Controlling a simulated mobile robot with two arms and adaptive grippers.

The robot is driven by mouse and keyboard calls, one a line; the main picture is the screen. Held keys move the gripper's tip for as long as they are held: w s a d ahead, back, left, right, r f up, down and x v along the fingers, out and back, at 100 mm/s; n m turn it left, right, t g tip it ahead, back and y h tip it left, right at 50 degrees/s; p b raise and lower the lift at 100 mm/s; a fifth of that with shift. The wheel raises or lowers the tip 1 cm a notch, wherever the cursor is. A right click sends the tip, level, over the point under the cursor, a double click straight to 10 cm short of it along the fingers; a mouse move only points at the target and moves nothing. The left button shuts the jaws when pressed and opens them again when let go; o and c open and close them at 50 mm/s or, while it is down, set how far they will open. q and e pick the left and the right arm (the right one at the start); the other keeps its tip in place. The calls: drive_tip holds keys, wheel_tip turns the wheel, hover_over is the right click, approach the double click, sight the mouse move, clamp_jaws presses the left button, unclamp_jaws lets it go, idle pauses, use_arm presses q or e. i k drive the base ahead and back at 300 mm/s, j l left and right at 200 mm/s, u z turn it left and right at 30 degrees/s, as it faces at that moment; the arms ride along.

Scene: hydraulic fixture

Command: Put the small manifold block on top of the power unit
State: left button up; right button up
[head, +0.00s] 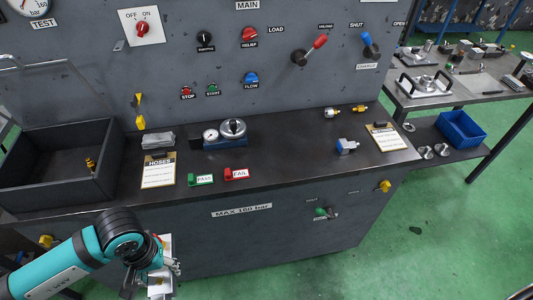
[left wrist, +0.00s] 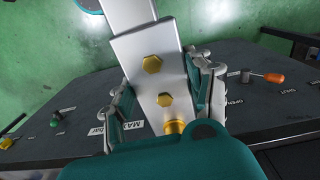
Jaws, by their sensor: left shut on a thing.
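My left gripper (head: 168,268) is at the bottom left in the head view, in front of the bench's front face. In the left wrist view its fingers (left wrist: 163,98) are shut on the sides of a pale metal block with brass fittings (left wrist: 150,48), which looks like the small manifold block. Only a small part of it shows in the head view (head: 158,287). A unit with a blue base, gauge and round silver top (head: 232,129) stands at the back of the bench; I cannot be sure it is the power unit. My right gripper is out of view.
The dark bench top (head: 290,160) has free room in the middle. On it are a grey open bin (head: 62,205), a HOSES clipboard (head: 158,173), green PASS (head: 201,180) and red FAIL (head: 236,174) tags, and a blue-and-silver fitting (head: 346,147). A control panel rises behind.

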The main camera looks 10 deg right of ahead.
sight(305, 155)
drive_tip(key=i+l+u, duration=0.15)
drive_tip(key=l+u, duration=0.2)
drive_tip(key=l, duration=1.25)
drive_tip(key=l+u, duration=0.35)
drive_tip(key=l, duration=1.2)
